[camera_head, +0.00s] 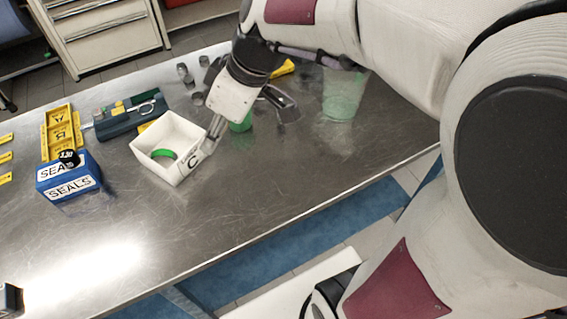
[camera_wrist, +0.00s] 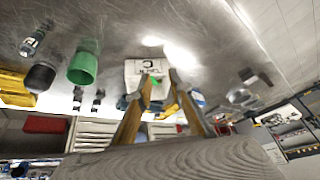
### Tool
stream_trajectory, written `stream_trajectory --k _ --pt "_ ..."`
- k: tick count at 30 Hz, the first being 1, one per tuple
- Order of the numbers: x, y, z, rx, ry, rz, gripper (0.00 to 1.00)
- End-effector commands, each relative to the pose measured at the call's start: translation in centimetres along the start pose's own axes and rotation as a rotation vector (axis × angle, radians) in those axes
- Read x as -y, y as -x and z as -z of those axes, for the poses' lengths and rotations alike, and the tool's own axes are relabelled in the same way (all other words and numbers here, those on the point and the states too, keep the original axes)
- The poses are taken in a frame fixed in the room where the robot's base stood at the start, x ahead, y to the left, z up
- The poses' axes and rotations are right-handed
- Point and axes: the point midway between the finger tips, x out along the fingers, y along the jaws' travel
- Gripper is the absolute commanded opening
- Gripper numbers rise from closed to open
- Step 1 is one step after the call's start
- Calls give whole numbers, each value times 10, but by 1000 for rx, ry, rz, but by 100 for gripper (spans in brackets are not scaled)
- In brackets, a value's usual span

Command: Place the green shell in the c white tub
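The white tub (camera_head: 146,149), marked with a "C", stands on the metal bench left of centre. A green curved piece, which looks like the green shell (camera_head: 163,153), lies inside it. My gripper (camera_head: 209,144) is at the tub's right side, with its fingertips close to the rim; I cannot tell whether they touch it. In the wrist view the two fingertips (camera_wrist: 161,75) are apart, with the tub (camera_wrist: 135,67) beyond them. A bit of green (camera_wrist: 153,79) shows at the tub between the fingers. Nothing appears gripped.
A larger translucent green cup (camera_head: 343,95) is to the right. A blue SEALS box (camera_head: 68,178) and a dark tool tray (camera_head: 125,122) lie left.

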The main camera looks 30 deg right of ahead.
Motion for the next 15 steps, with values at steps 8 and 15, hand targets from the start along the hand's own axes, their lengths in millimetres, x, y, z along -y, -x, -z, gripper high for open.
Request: stream_trajectory --k 8,15 --pt "24 30 -33 28 -172 -106 20" --pt "40 50 -65 26 -330 -208 20"
